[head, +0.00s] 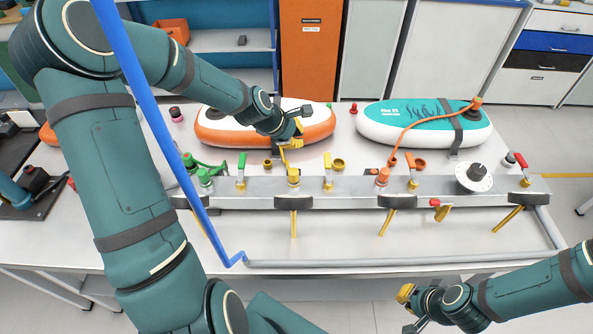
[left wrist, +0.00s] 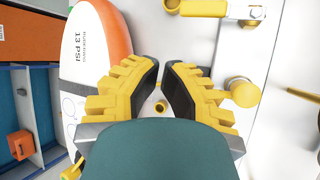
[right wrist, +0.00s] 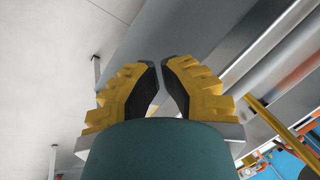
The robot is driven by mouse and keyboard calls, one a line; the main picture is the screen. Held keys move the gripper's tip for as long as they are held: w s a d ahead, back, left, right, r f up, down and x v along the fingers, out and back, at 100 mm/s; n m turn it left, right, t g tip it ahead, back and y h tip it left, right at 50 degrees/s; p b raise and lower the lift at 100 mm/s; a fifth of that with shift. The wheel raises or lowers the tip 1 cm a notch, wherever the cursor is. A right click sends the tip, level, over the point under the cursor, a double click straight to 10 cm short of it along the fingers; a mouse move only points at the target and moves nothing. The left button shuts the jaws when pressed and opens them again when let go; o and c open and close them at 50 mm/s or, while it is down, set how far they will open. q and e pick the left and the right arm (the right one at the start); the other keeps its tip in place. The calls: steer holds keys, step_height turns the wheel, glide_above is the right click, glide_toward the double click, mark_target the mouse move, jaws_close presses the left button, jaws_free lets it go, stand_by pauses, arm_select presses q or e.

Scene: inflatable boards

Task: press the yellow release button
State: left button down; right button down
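The yellow release button appears to be the round yellow cap (head: 293,174) on the middle of the metal rail; it also shows as a yellow cylinder (left wrist: 243,92) at the right of the left wrist view. My left gripper (head: 289,139) points down behind the rail, by the front edge of the orange and white board, apart from the cap. It appears partly open and empty, with a small gap between its fingertips. My right gripper (head: 408,309) hangs low in front of the bench, empty, with its fingers apart. The right wrist view does not show the cap.
The orange and white board (head: 225,132) and teal board (head: 375,128) lie behind the rail (head: 340,187). Yellow levers (head: 328,170), an orange fitting (head: 383,176), a green fitting (head: 204,176) and a dial (head: 474,178) crowd the rail. The bench front (head: 330,228) is mostly clear.

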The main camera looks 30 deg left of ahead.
arm_select(q)
steer(key=shift+f, duration=0.15)
